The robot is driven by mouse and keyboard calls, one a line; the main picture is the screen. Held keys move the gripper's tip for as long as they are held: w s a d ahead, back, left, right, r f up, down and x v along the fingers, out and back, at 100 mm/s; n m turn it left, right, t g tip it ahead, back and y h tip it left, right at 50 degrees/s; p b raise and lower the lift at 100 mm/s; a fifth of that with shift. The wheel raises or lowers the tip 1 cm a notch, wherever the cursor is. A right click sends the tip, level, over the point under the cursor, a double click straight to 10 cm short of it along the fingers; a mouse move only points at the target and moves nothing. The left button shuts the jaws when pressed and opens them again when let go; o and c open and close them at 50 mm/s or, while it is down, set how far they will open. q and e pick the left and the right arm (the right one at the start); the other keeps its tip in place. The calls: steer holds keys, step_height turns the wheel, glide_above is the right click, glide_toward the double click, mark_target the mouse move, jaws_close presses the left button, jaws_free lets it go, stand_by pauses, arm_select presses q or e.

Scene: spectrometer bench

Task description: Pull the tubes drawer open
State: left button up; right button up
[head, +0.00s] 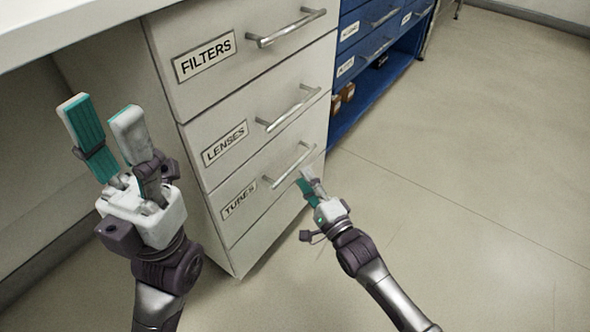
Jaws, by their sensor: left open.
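The tubes drawer (258,222) is the lowest labelled drawer of a white cabinet in the head view, and it looks flush with the drawers above. Its silver bar handle (285,170) slants up to the right beside the TUBES label (239,201). My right gripper (304,177) has its fingertips at or just below the right part of this handle. I cannot tell whether they touch it or how far apart the fingers are. My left gripper (102,108) is open and empty, left of the cabinet and away from the handle.
The filters drawer (225,88) and lenses drawer (235,122), each with a bar handle, sit above the tubes drawer. A blue cabinet (350,100) with small brown items stands at the right. A white worktop (60,30) juts out upper left. The floor (460,160) at right is clear.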

mark_target(295, 164)
steer(key=shift+b+x, duration=0.8)
steer(key=shift+x, duration=1.85)
jaws_close()
